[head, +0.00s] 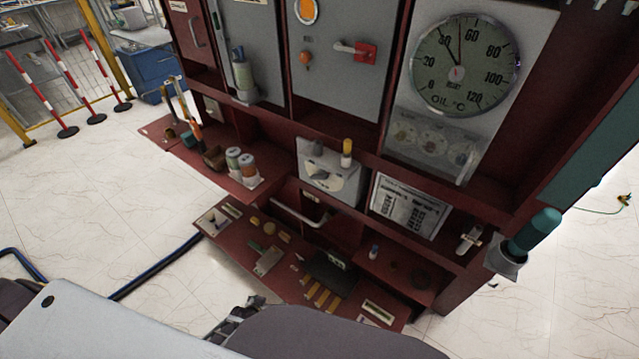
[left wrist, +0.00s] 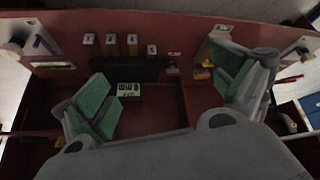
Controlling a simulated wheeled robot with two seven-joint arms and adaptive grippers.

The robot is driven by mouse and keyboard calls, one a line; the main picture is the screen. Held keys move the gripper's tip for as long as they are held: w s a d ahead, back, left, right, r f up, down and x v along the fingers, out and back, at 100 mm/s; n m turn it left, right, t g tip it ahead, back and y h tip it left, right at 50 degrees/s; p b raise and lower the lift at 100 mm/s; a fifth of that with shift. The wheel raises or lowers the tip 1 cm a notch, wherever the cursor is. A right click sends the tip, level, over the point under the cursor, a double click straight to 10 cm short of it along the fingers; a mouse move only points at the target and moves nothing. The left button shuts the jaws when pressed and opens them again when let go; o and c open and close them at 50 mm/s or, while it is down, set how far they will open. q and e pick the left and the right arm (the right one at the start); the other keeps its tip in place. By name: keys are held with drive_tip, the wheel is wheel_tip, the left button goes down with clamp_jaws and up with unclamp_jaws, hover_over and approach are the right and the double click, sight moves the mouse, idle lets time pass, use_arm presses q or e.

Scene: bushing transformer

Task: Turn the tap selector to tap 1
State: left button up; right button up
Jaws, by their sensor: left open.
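The likely tap selector is a grey box with a round dial and dark knob (head: 322,174), on a middle shelf of the dark red cabinet in the head view. The dial's marks are too small to read. My left gripper (head: 236,318) is low in the head view, in front of the lower tray and mostly hidden by my arm. It is apart from the selector. In the left wrist view its green-padded fingers (left wrist: 165,85) are spread wide, with nothing between them. My right gripper is not in view.
The lower tray (head: 225,250) holds several small parts and a black block (head: 330,268). A curved handle (head: 298,214) sticks out below the selector. A printed plate (head: 408,207) is to its right. A large oil gauge (head: 465,65) is above.

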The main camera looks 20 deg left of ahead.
use_arm(q)
drive_tip(key=w+a+r+n+t+b, duration=0.1)
drive_tip(key=w+r+t+b, duration=0.35)
drive_tip(key=w, duration=0.85)
drive_tip(key=t+h+b, duration=0.6)
drive_tip(key=b, duration=1.1)
approach(318, 179)
drive_tip(key=shift+s+a+f, duration=0.15)
drive_tip(key=shift+s+a, duration=0.1)
drive_tip(key=shift+s, duration=0.3)
drive_tip(key=shift+s+a+f, duration=0.15)
drive_tip(key=shift+s+a, duration=0.1)
drive_tip(key=shift+s, duration=0.25)
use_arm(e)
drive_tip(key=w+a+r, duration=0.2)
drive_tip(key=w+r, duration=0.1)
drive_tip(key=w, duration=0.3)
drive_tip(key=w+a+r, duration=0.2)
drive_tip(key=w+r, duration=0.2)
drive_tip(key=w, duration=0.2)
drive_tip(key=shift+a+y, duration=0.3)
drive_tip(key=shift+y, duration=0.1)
use_arm(q)
drive_tip(key=shift+w, duration=0.2)
